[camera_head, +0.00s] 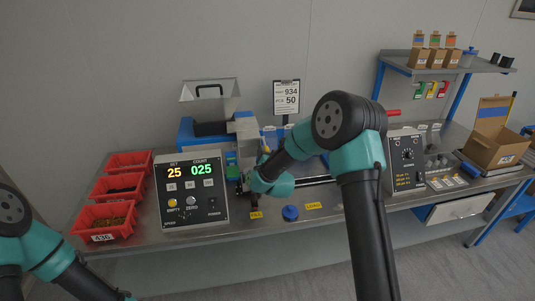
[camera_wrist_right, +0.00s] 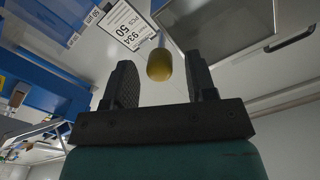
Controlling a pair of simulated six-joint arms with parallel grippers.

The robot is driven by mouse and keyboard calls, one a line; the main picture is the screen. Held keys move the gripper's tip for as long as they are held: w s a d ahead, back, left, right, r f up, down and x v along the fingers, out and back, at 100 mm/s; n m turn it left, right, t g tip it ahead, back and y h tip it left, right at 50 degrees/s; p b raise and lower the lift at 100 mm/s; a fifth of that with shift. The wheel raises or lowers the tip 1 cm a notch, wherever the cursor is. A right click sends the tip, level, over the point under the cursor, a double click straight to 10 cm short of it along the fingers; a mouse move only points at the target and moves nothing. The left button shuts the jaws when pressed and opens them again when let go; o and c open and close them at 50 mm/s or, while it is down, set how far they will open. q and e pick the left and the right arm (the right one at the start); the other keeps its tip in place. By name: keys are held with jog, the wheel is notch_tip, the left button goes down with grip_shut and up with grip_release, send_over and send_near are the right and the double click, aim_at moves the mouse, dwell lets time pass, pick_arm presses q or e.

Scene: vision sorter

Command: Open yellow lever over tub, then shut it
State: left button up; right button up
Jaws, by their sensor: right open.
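The yellow lever's knob (camera_wrist_right: 159,66) shows in the right wrist view, rounded and on a pale stem. It stands between the spread fingers of my right gripper (camera_wrist_right: 160,80), with a gap on each side, and I see no contact. In the head view, my right gripper (camera_head: 246,186) is just right of the counter box, and my arm hides the lever there. I cannot make out the tub under the lever. My left arm shows at the lower left of the head view, but its gripper is out of frame.
A counter box (camera_head: 193,189) reading 25 and 025 stands left of my right gripper. Red bins (camera_head: 104,222) stand further left. A blue round knob (camera_head: 290,213) sits near the bench's front edge. A sign (camera_head: 286,96) stands behind, and a control box (camera_head: 405,160) is right of my arm.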

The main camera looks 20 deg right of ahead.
jog(key=shift+w, duration=0.1)
jog(key=shift+c, duration=0.3)
grip_shut()
